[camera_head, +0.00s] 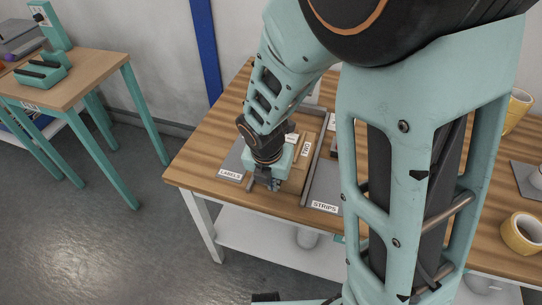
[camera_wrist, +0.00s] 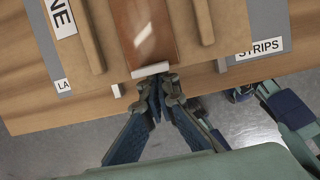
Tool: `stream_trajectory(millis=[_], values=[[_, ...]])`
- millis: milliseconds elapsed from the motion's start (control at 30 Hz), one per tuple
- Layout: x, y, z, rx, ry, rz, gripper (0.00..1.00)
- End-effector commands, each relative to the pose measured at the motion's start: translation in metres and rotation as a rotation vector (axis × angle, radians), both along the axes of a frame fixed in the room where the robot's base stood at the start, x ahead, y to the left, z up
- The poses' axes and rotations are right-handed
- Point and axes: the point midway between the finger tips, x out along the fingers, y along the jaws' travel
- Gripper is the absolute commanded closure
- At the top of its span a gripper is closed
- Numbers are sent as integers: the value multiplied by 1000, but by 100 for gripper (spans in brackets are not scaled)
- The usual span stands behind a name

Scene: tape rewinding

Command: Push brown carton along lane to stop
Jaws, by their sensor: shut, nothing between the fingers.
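The brown carton (camera_wrist: 146,35) lies between two wooden rails, the left rail (camera_wrist: 82,38) and the right rail (camera_wrist: 203,20), in the wrist view. A white strip (camera_wrist: 150,70) crosses at the carton's near end. My gripper (camera_wrist: 155,90) is shut and empty, its fingertips just at the near side of that strip. I cannot tell whether they touch it. In the head view my gripper (camera_head: 266,184) is low near the table's front edge, and my arm hides the carton. The stop cannot be made out.
A grey mat marked LABELS (camera_head: 237,158) lies left of my gripper, and a grey tray marked STRIPS (camera_head: 323,190) lies right. Yellow rolls (camera_head: 522,236) stand at the far right.

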Motion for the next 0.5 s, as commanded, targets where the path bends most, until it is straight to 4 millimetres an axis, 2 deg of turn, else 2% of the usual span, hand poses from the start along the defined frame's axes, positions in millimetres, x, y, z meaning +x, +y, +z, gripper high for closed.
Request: stream_trajectory(millis=[267,500], values=[[5,-3,1,-1,-1,-2,100],[35,-14,3,-2,1,-5,100]])
